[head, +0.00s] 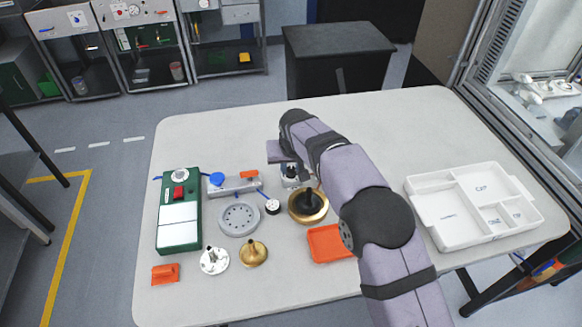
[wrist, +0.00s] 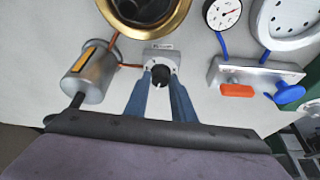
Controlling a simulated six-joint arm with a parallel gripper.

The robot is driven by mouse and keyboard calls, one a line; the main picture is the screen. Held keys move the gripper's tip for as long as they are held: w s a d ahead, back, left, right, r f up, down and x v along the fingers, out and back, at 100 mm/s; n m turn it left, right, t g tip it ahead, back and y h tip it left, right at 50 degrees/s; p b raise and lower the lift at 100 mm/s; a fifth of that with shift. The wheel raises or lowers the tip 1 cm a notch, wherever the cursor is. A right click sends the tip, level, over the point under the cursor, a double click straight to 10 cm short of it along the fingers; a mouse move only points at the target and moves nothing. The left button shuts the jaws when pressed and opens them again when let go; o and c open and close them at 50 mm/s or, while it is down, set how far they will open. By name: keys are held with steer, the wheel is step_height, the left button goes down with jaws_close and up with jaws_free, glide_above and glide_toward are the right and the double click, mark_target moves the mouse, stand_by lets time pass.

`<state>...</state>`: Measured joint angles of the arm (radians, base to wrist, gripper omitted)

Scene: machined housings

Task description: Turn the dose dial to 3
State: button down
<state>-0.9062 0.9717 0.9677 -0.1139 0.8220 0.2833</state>
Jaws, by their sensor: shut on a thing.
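The dose dial is a black knob (wrist: 160,76) on a small light-grey block (wrist: 163,57), seen in the centre of the wrist view. My gripper (wrist: 159,82) has its two blue-grey fingers on either side of the knob, shut on it. In the head view the block (head: 290,183) stands mid-table, partly hidden under my gripper (head: 290,172). A small label shows on the block's top edge, but it is too small to read. The number the dial points to cannot be made out.
A brass bowl-shaped part (head: 309,206) stands close by the dial. A silver cylinder (wrist: 90,76) is left of it in the wrist view. A manifold (head: 235,187), gauge (head: 272,207) and green box (head: 178,215) stand left; a white compartment tray (head: 455,232) lies right.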

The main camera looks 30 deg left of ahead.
stand_by(0.3)
steer(key=c, duration=1.5)
jaws_free()
steer(key=shift+b+v, duration=1.45)
steer(key=shift+v, duration=2.25)
